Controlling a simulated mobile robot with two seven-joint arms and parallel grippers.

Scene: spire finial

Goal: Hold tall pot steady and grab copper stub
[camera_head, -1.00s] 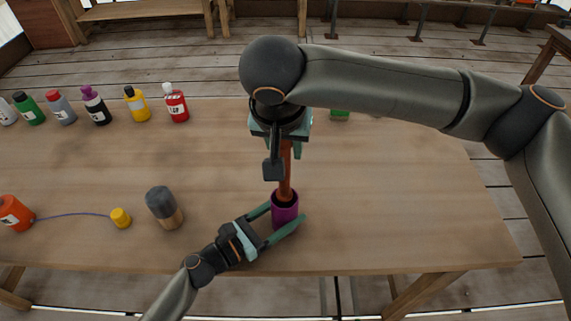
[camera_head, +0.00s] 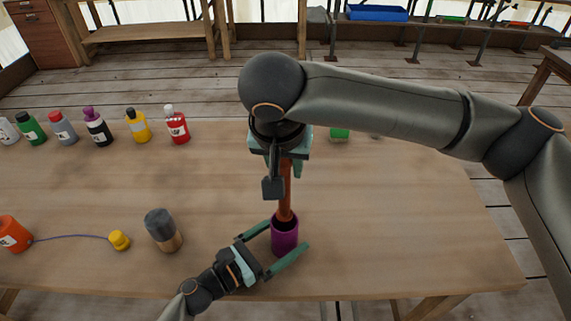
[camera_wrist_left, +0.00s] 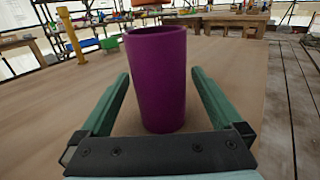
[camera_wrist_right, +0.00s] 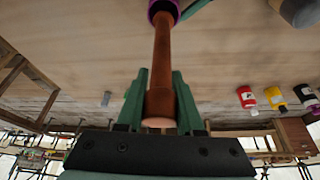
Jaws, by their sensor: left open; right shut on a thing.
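The copper stub (camera_head: 285,193) is a red-brown rod, upright in my right gripper (camera_head: 283,168). That gripper is shut on its upper part; the right wrist view also shows the stub (camera_wrist_right: 163,60) between the fingers. The stub's lower end is at the mouth of the tall purple pot (camera_head: 285,238); how far inside it reaches is hidden. The pot stands upright near the table's front edge. My left gripper (camera_head: 290,234) is open, one finger on each side of the pot. In the left wrist view, gaps show between the pot (camera_wrist_left: 158,85) and both fingers.
A grey-topped cylinder (camera_head: 163,230), a yellow cap (camera_head: 119,240) on a cord and an orange bottle (camera_head: 14,234) are to the left on the wooden table (camera_head: 400,220). Several paint bottles line the back left, including a red one (camera_head: 177,125). The table's right side is clear.

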